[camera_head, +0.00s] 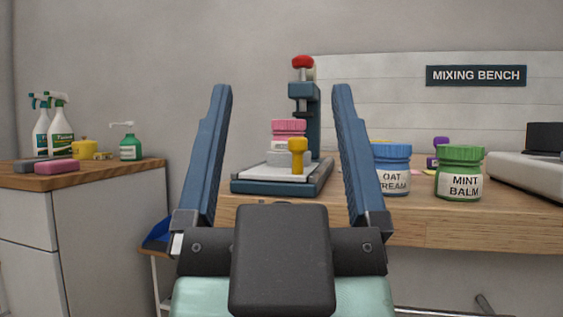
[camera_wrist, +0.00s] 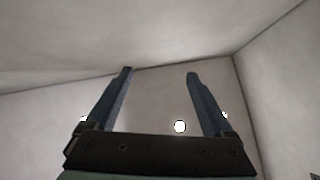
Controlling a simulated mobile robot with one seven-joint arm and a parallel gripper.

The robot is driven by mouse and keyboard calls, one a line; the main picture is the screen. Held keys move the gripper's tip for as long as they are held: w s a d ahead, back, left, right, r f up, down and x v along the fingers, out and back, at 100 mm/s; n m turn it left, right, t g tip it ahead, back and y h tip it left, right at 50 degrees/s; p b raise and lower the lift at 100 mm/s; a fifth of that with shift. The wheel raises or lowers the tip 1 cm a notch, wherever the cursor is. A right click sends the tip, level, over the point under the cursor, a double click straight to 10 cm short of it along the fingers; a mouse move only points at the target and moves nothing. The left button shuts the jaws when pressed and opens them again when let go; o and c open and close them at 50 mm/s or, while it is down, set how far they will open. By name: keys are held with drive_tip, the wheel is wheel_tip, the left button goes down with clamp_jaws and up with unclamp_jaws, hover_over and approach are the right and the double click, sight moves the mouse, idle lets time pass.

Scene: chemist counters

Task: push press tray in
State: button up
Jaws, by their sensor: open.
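A dark blue press (camera_head: 318,123) with a red knob (camera_head: 303,62) on top stands on the wooden mixing bench. Its pale tray (camera_head: 262,175) lies on the blue base and carries a yellow upright handle (camera_head: 297,158) near its front. A jar with a pink lid (camera_head: 289,127) stands behind the handle, below the press head. How far out the tray sits is hard to tell. My gripper (camera_head: 282,88) is open and empty, its fingers pointing up in front of the bench, with the press showing between them. In the wrist view my gripper (camera_wrist: 159,73) faces bare walls and ceiling.
A blue-lidded jar (camera_head: 392,162) and a green mint balm jar (camera_head: 459,174) stand right of the press, with a purple-topped item (camera_head: 440,146) behind. A grey device (camera_head: 530,175) is at far right. A left counter (camera_head: 110,177) holds spray bottles, a pump bottle and sponges.

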drive_tip(key=shift+w+r+p, duration=0.15)
drive_tip(key=shift+w+p, duration=0.05)
drive_tip(key=shift+p, duration=0.3)
drive_tip(key=c, duration=0.4)
drive_tip(key=w+g+p, duration=0.1)
drive_tip(key=p, duration=0.2)
drive_tip(key=w+n+g+y+p, duration=0.1)
drive_tip(key=p, duration=0.2)
drive_tip(key=w+p, duration=0.1)
drive_tip(key=p, duration=0.2)
drive_tip(key=shift+w+d+r+n+g+y+p, duration=0.2)
drive_tip(key=shift+w+d+n+g+y+p, duration=0.1)
drive_tip(key=shift+w+g+y+p, duration=0.1)
drive_tip(key=shift+c, duration=0.4)
drive_tip(key=g+p, duration=0.7)
drive_tip(key=p, duration=1.9)
approach(300, 144)
drive_tip(key=w+p, duration=0.1)
drive_tip(key=w, duration=0.2)
drive_tip(key=w+p, duration=0.1)
drive_tip(key=w, duration=0.3)
drive_tip(key=w+a+p, duration=0.1)
drive_tip(key=w, duration=0.3)
drive_tip(key=shift+f, duration=0.15)
clamp_jaws()
